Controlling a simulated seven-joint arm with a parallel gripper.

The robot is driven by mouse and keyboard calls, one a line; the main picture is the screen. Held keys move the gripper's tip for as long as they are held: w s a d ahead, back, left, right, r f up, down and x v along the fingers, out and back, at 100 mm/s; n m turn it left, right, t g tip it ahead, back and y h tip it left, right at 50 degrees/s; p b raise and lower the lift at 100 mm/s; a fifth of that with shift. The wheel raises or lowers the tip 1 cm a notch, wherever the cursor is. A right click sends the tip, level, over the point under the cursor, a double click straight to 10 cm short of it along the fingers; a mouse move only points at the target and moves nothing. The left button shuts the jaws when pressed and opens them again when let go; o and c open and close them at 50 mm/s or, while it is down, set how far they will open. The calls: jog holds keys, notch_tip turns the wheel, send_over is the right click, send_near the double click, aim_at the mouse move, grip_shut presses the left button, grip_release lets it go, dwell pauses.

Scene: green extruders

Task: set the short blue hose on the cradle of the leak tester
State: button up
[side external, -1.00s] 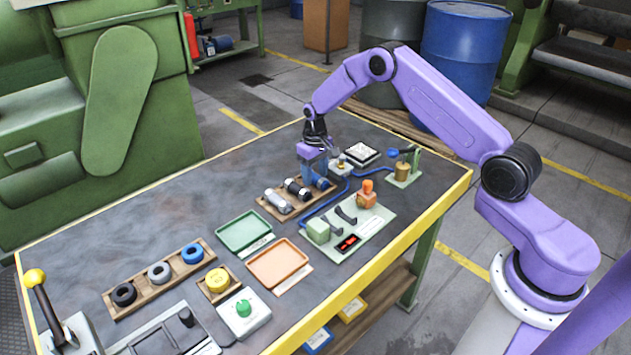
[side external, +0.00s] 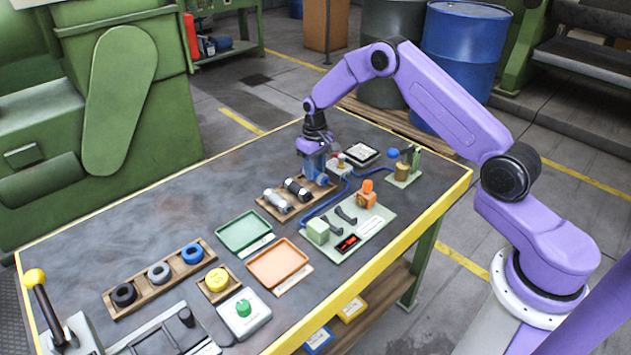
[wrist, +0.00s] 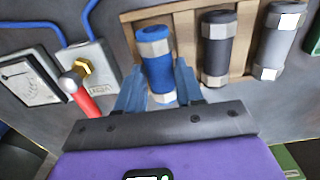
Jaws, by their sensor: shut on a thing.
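The short blue hose (wrist: 158,66), with silver metal ends, lies in the end slot of a wooden rack. My gripper (wrist: 160,82) has one blue finger on each side of it and is shut on it. In the side view my gripper (side external: 315,174) is low over the rack's far end and mostly hides the hose. The leak tester (side external: 349,242) is a pale green plate to the right of the rack. It carries a green block, an orange-topped fitting, a red display and two dark curved cradle arms (side external: 345,215), which look empty.
The wooden rack (side external: 273,211) also holds a black hose (wrist: 218,50) and a grey hose (wrist: 279,42). A blue tube (side external: 330,203) runs to the tester. Green (side external: 243,249) and orange (side external: 303,262) trays lie nearer.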

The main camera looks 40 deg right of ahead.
jog(key=shift+r, duration=1.75)
jog(key=shift+s, duration=0.1)
jog(key=s+a+r+n+g, duration=0.15)
jog(key=s+a+n, duration=0.25)
jog(key=s+n, duration=0.45)
jog(key=s+a+r+n, duration=0.3)
jog(key=s+n, duration=0.4)
jog(key=n, duration=0.3)
jog(key=shift+m, duration=0.25)
jog(key=shift+s+f, duration=0.15)
jog(key=shift+f, duration=4)
jog(key=o, duration=1)
jog(key=shift+c, duration=0.2)
jog(key=shift+r, duration=0.1)
